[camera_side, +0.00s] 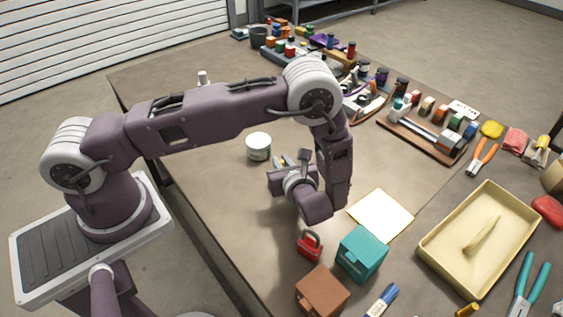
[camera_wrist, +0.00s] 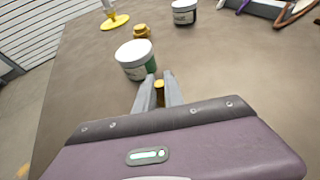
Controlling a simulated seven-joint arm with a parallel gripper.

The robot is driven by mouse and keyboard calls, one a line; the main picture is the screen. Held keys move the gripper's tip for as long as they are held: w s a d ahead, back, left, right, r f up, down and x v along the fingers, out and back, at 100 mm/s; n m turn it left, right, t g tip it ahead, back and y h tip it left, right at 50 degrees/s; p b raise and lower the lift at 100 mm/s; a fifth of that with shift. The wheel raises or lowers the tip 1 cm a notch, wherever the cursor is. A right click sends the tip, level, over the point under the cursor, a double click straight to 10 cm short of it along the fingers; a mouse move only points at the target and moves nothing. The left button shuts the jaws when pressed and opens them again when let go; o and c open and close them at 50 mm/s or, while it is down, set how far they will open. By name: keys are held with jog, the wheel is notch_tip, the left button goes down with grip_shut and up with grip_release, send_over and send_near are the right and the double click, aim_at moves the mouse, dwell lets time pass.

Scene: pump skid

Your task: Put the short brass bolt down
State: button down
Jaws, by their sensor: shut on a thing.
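My gripper (camera_wrist: 159,90) is shut on the short brass bolt (camera_wrist: 159,85), whose yellow end shows between the two grey fingertips in the wrist view. The rest of the bolt is hidden by the fingers. In the side view my gripper (camera_side: 281,161) is over the left part of the table, just right of a white-lidded jar. The bolt cannot be made out clearly there. I cannot tell whether the bolt touches the table.
The white-lidded jar (camera_side: 258,147) stands close to the fingers; it also shows in the wrist view (camera_wrist: 136,60). A brass-coloured piece (camera_wrist: 141,31) is behind it. A red padlock (camera_side: 310,245), teal box (camera_side: 361,254) and cream tray (camera_side: 430,254) are nearer the front.

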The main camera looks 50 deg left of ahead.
jog(key=c, duration=1.4)
grip_release()
jog(key=shift+c, duration=0.2)
